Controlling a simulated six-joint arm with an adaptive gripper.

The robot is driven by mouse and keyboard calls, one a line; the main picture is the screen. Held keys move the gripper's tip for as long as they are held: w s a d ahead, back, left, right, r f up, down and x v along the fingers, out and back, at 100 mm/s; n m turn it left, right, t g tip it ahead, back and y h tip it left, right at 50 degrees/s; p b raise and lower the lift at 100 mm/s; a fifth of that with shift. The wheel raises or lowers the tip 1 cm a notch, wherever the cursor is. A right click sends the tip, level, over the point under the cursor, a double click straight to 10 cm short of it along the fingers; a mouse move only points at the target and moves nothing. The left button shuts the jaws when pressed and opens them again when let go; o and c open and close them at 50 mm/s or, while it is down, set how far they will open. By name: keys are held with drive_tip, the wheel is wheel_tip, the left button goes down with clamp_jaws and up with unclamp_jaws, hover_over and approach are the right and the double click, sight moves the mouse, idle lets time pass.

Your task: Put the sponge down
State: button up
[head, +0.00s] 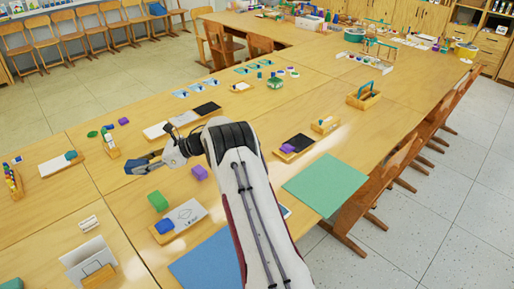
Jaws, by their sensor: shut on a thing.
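My gripper (150,160) is over the left-centre part of the long wooden table, pointing left. It is shut on a small blue block that looks like the sponge (134,168). The fingers partly cover the sponge, and I cannot tell whether it touches the tabletop or hangs just above it. Similar blocks lie apart from it: a purple block (199,173) to the right of the gripper, and a green block (158,201) nearer to me.
A board with a drawing (186,213) and a blue block (164,226) lies nearer. Dark slates (206,108), a green mat (325,186) and a blue mat (208,265) lie around. Bare tabletop (120,200) shows nearer the sponge.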

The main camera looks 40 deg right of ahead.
drive_tip(key=s+d+m+t+h, duration=0.1)
drive_tip(key=s+d+m+h, duration=0.1)
drive_tip(key=s+d, duration=0.5)
drive_tip(key=s+d+m+t+h, duration=0.1)
drive_tip(key=s+d+m+t, duration=0.1)
drive_tip(key=d, duration=0.9)
drive_tip(key=s+d+f+h, duration=0.1)
drive_tip(key=s+d, duration=0.1)
drive_tip(key=s, duration=0.2)
drive_tip(key=s+d+f+m+h, duration=0.1)
drive_tip(key=s+d+f, duration=0.1)
drive_tip(key=s, duration=0.3)
drive_tip(key=shift+s+d+f+t, duration=0.25)
drive_tip(key=shift+s+d+t, duration=0.05)
drive_tip(key=shift+d, duration=0.05)
drive_tip(key=shift+f, duration=0.1)
drive_tip(key=shift+f, duration=3.05)
drive_tip(key=shift+f, duration=0.1)
drive_tip(key=shift+f, duration=1.75)
drive_tip(key=shift+f, duration=0.15)
